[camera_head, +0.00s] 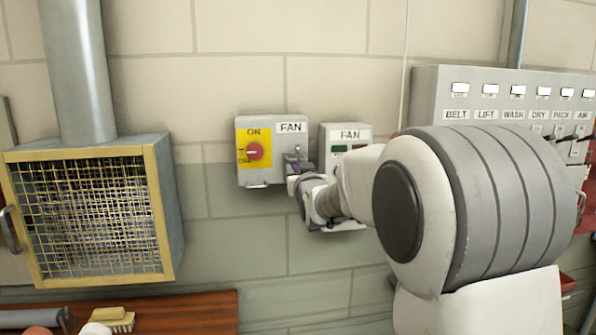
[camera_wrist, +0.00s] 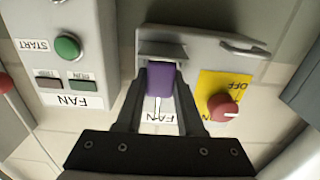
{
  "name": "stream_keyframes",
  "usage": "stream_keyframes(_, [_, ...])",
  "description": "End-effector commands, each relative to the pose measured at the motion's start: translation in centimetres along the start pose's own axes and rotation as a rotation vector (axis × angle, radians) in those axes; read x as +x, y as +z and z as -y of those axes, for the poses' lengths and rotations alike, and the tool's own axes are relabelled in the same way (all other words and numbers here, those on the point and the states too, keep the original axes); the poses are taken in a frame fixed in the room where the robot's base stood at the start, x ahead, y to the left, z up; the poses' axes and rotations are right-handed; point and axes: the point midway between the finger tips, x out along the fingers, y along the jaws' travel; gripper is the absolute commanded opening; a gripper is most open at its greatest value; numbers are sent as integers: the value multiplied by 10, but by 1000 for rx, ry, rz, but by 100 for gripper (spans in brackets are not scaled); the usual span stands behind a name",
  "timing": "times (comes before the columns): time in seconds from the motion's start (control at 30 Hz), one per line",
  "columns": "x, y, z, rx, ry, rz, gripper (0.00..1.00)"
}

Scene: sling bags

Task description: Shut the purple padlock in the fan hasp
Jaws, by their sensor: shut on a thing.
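The purple padlock (camera_wrist: 160,79) is between the two fingers of my gripper (camera_wrist: 160,88), which is shut on it. In the head view a bit of purple padlock (camera_head: 292,170) shows at the tip of my gripper (camera_head: 295,180). The fan hasp (camera_wrist: 162,48) is a grey metal piece on the isolator box (camera_wrist: 215,52), right against the padlock's far end; it also shows in the head view (camera_head: 297,156). A thin pale strip shows below the padlock between the fingers. I cannot tell whether the shackle passes through the hasp or is closed.
The isolator box carries a red rotary switch (camera_head: 254,151) on a yellow plate, close beside a finger in the wrist view. A fan start box (camera_head: 349,131) stands right beside it.

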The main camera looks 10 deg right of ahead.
Motion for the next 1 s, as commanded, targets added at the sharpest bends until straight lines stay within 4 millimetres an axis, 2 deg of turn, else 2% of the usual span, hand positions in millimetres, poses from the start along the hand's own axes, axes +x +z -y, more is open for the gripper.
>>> stream_keyframes(0.73, [0, 2, 0, 0, 0, -2, 0])
stream_keyframes(0.77, [0, 2, 0, 0, 0, -2, 40])
stream_keyframes(0.93, [0, 2, 0, 0, 0, -2, 71])
stream_keyframes(1.0, [0, 2, 0, 0, 0, -1, 72])
